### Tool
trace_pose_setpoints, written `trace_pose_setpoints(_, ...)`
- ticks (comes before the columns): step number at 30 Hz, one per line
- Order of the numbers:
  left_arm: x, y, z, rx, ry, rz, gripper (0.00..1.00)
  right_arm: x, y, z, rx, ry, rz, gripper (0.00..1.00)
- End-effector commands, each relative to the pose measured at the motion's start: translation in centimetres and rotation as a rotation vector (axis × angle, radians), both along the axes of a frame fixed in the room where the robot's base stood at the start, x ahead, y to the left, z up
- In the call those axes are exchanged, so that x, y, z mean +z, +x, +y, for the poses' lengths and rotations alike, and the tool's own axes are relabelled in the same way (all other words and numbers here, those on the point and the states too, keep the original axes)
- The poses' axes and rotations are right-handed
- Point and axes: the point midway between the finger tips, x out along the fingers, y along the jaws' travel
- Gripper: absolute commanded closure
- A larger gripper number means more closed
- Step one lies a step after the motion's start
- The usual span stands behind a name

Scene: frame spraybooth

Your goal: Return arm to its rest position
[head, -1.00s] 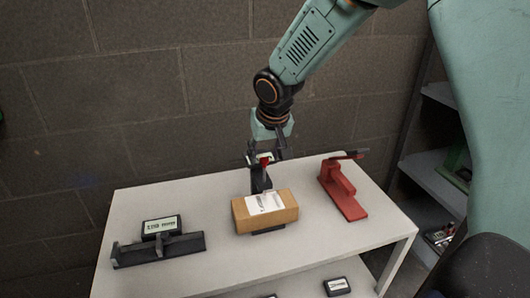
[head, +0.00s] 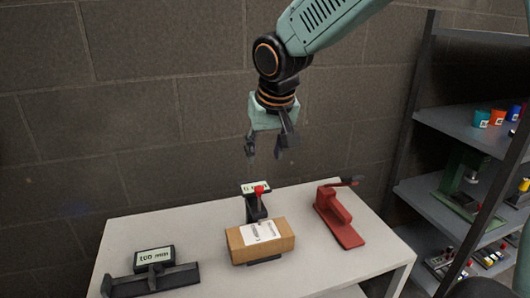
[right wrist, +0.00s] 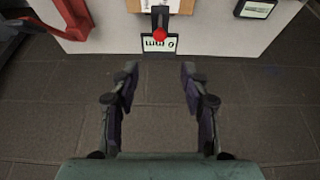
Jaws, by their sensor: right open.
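My right gripper (head: 266,150) hangs in the air above the back edge of the white table, open and empty. In the right wrist view its two fingers (right wrist: 159,80) are spread apart with only floor between them. Below it in the head view stands a black post with a small display and a red knob (head: 259,189); the knob also shows in the right wrist view (right wrist: 160,34). A cardboard box (head: 260,243) with a white label sits in front of that post, apart from the gripper. My left gripper is not in view.
A red stand (head: 338,219) is on the right of the white table (head: 340,262). A black fixture with a display (head: 154,262) is at its left. A dark shelf unit (head: 465,130) with cups and a green device stands at right. A block wall is behind.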

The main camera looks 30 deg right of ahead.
Motion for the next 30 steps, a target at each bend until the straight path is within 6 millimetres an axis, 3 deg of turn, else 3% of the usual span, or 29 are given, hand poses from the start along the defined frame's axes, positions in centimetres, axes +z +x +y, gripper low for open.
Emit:
trace_pose_setpoints(10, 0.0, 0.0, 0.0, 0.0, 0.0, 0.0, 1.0, -0.3, 0.0, 0.1, 0.002, 0.001, 0.003, 0.54)
trace_pose_setpoints(13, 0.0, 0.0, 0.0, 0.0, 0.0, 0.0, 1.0, -2.4, -0.2, 0.7, 0.018, 0.011, 0.023, 0.54)
trace_pose_setpoints(17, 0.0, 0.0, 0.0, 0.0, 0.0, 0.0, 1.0, -9.1, -1.6, 2.6, 0.067, 0.046, 0.079, 0.54)
trace_pose_setpoints(20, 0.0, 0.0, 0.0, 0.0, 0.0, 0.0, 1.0, -15.2, -3.7, 4.3, 0.104, 0.08, 0.125, 0.54)
trace_pose_setpoints(24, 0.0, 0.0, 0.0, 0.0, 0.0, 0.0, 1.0, -23.0, -8.3, 6.2, 0.136, 0.119, 0.188, 0.54)
trace_pose_setpoints(30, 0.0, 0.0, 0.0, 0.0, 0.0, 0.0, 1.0, -31.8, -17.2, 7.8, 0.158, 0.138, 0.269, 0.54)
